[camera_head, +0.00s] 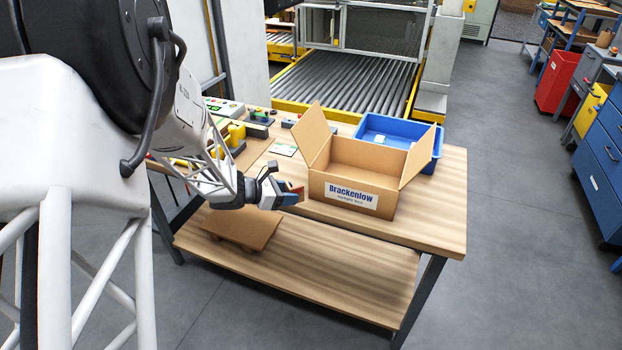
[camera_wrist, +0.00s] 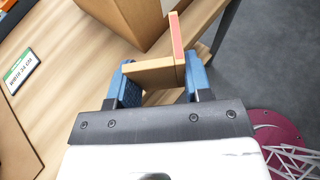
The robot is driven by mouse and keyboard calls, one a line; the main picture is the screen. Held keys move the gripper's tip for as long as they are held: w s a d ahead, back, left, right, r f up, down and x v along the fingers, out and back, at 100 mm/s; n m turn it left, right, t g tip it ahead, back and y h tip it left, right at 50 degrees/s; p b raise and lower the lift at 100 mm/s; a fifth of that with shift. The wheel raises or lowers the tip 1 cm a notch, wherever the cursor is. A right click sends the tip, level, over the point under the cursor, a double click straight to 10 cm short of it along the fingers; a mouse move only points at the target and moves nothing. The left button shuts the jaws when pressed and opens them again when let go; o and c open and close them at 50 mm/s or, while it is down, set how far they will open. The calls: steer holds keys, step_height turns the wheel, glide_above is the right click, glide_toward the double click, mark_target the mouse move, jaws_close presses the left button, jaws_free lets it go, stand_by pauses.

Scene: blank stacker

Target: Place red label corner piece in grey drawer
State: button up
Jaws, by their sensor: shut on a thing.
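My gripper (camera_head: 277,197) is in front of the wooden table's front edge, left of a cardboard box. In the wrist view its blue fingers (camera_wrist: 160,82) are shut on an L-shaped wooden corner piece (camera_wrist: 150,74), with one finger on each side. A red label strip (camera_wrist: 177,40) runs along the outer face of the piece's upright part. The held corner piece (camera_head: 297,191) also shows small at the fingertips in the head view. I cannot clearly identify the grey drawer; a grey cabinet (camera_head: 591,68) stands at the far right, partly hidden by other furniture.
An open cardboard box (camera_head: 318,190) marked Brackenlow and a blue tray (camera_head: 437,146) stand on the table (camera_head: 440,215). Blue drawers (camera_head: 600,180) and a red bin (camera_head: 557,82) stand right, across clear floor.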

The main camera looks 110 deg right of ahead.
glide_above(296, 183)
steer(key=shift+d+f, duration=0.1)
steer(key=shift+f, duration=0.5)
steer(key=shift+f, duration=0.15)
steer(key=shift+f, duration=1.65)
steer(key=shift+f, duration=0.15)
steer(key=o, duration=0.9)
steer(key=shift+r, duration=0.2)
steer(key=v, duration=1.2)
steer(key=shift+w, duration=0.1)
